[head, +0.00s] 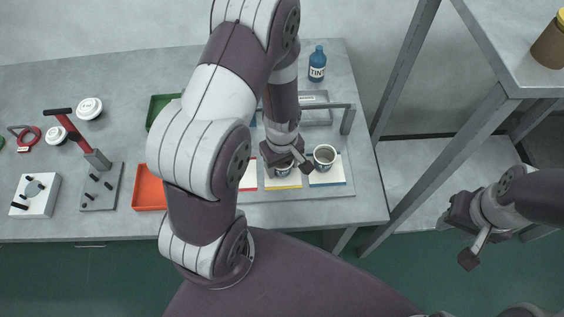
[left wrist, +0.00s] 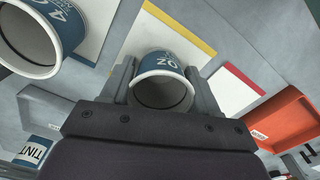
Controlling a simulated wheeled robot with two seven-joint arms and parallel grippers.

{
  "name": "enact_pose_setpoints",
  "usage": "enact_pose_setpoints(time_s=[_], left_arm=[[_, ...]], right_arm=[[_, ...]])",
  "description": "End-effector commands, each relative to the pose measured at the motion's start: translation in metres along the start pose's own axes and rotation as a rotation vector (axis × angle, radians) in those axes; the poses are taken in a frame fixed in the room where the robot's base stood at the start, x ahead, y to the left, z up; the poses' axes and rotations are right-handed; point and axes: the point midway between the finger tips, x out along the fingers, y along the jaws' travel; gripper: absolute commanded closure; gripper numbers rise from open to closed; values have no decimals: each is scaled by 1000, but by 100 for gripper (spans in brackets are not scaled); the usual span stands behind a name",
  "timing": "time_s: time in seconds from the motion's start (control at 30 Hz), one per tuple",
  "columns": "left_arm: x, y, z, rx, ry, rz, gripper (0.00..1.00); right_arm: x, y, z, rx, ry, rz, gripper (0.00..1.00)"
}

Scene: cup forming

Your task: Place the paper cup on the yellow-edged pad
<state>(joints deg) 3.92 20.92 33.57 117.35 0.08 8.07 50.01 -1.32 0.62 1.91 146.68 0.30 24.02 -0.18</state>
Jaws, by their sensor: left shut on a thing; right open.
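The paper cup (head: 283,170), blue with a white rim, is between the fingers of my left gripper (head: 288,160), which is shut on it. In the left wrist view the cup (left wrist: 165,66) looks upright, its open mouth facing the camera. The yellow-edged pad (head: 284,185) is white and lies under the cup; its yellow edge also shows in the left wrist view (left wrist: 181,27). I cannot tell whether the cup's base touches the pad. My right gripper (head: 456,238) is open and empty, off to the right of the table.
A second blue cup (head: 324,157) stands on the blue-edged pad (head: 328,182), close to the right. The red-edged pad (head: 248,184) lies to the left, partly behind my arm. A tint bottle (head: 317,65), a metal frame (head: 348,118) and an orange tray (head: 149,195) are around.

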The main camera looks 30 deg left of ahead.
Motion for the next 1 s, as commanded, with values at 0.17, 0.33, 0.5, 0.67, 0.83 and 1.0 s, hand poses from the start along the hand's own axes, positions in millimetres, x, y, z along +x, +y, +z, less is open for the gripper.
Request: enact_pose_setpoints(time_s=[0.17, 0.33, 0.5, 0.67, 0.83, 1.0], left_arm=[[3, 0, 0, 0, 0, 0, 14], [3, 0, 0, 0, 0, 0, 14], [-4, 0, 0, 0, 1, 1, 14], [-37, 2, -1, 0, 5, 6, 14], [-83, 1, -1, 0, 4, 4, 14], [-112, 1, 0, 0, 2, 2, 14]], right_arm=[[2, 0, 0, 0, 0, 0, 57], [2, 0, 0, 0, 0, 0, 57], [-2, 0, 0, 0, 0, 0, 57], [-3, 0, 0, 0, 0, 0, 57], [-5, 0, -1, 0, 0, 0, 57], [-6, 0, -1, 0, 0, 0, 57]])
